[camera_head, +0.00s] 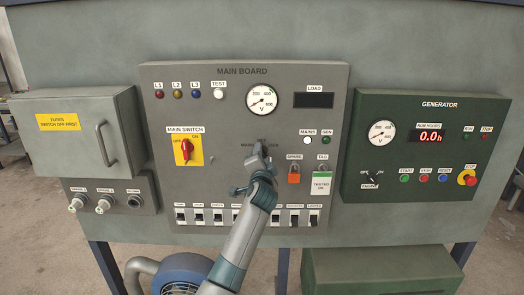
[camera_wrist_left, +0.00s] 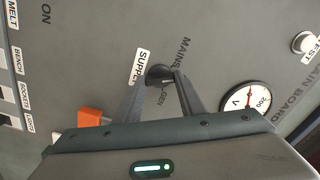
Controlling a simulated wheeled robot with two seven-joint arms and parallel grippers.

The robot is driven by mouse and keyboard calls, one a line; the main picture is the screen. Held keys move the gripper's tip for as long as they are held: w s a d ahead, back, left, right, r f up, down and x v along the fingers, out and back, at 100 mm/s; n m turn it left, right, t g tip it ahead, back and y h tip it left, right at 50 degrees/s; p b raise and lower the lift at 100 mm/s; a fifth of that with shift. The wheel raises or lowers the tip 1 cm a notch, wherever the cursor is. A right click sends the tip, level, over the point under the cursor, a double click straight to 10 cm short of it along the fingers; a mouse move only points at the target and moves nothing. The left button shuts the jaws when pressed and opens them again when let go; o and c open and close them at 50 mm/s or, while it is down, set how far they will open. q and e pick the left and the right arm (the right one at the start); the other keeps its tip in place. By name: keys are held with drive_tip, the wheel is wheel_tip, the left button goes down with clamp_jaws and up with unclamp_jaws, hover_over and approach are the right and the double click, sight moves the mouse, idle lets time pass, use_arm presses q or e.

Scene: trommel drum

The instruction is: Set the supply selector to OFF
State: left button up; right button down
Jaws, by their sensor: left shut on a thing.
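The supply selector (camera_wrist_left: 160,75) is a dark round knob on the grey main board. Its white SUPPLY tag (camera_wrist_left: 141,67) and the MAINS and GEN markings show around it in the left wrist view. My left gripper (camera_wrist_left: 172,80) is shut on the selector, its two fingers reaching up to either side of the knob. In the head view my left gripper (camera_head: 261,152) is at the middle of the board, below the round gauge, and hides most of the selector. I cannot tell which marking the selector points to. My right gripper is not in view.
The red main switch (camera_head: 186,149) on a yellow plate is to the left. An orange padlock (camera_head: 293,171) and a TAG card (camera_head: 321,184) hang close on the right. A row of breakers (camera_head: 216,215) runs below, partly behind my arm. The generator panel (camera_head: 440,190) stands further right.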

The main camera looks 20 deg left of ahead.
use_arm(q)
drive_tip(key=shift+m+p, duration=1.55)
drive_tip(key=shift+m, duration=1.15)
drive_tip(key=shift+f, duration=0.1)
drive_tip(key=o, duration=1)
drive_tip(key=shift+o, duration=0.2)
drive_tip(key=b+v, duration=0.3)
drive_tip(key=v, duration=1.4)
drive_tip(key=shift+s+b, duration=0.2)
drive_tip(key=shift+b, duration=0.15)
